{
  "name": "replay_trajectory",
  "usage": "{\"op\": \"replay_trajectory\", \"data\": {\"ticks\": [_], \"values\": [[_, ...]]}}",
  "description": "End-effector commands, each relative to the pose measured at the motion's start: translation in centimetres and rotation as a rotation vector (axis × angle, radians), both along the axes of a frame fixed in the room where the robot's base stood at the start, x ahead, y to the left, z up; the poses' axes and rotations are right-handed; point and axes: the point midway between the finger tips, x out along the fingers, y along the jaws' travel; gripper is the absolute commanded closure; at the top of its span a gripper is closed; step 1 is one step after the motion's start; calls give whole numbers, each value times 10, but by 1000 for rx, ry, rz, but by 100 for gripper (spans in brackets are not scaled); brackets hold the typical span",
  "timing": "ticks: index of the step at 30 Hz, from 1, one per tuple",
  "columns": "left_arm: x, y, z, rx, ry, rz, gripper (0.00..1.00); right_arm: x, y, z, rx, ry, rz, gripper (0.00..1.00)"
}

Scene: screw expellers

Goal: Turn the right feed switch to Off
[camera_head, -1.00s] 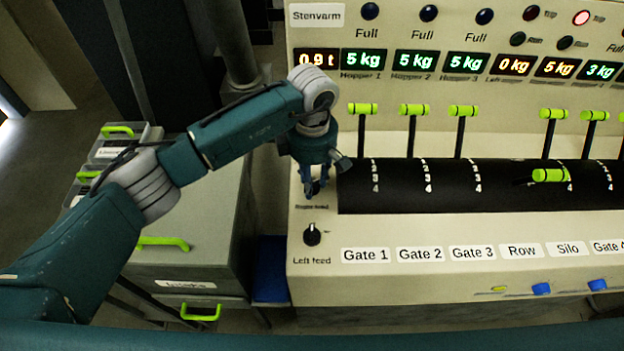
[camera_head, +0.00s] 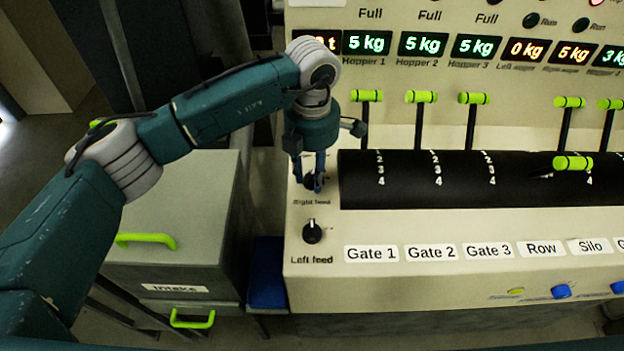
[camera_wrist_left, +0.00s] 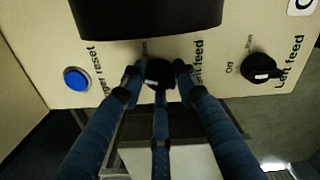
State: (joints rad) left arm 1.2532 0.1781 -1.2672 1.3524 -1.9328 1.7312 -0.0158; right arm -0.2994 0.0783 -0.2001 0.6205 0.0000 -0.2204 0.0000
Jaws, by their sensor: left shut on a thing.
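The right feed switch (camera_head: 309,180) is a black round knob on the cream panel, just above its "Right feed" label. My left gripper (camera_head: 314,184) points down at it, its fingers around the knob. In the left wrist view the fingers are shut on the right feed switch (camera_wrist_left: 159,72), which sits between the fingertips (camera_wrist_left: 158,84); the fingers hide part of its label and its pointer. The left feed switch (camera_head: 312,231) is a similar black knob below it, with a white pointer mark; it also shows in the left wrist view (camera_wrist_left: 260,68). My right gripper is not in view.
A black drum (camera_head: 480,180) lies right of the switch, with green-handled levers (camera_head: 420,97) above it. A blue button (camera_wrist_left: 76,79) is beside the switch in the left wrist view. Grey drawers with green handles (camera_head: 146,240) stand to the left.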

Motion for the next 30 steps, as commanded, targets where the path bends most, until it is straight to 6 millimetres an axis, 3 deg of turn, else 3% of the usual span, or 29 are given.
{"op": "replay_trajectory", "data": {"ticks": [3,12,30], "values": [[2,0,-2,0,-6,96,96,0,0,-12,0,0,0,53],[2,1,0,-1,-5,270,96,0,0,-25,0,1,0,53],[2,0,2,-2,-5,347,96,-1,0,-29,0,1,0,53]]}}
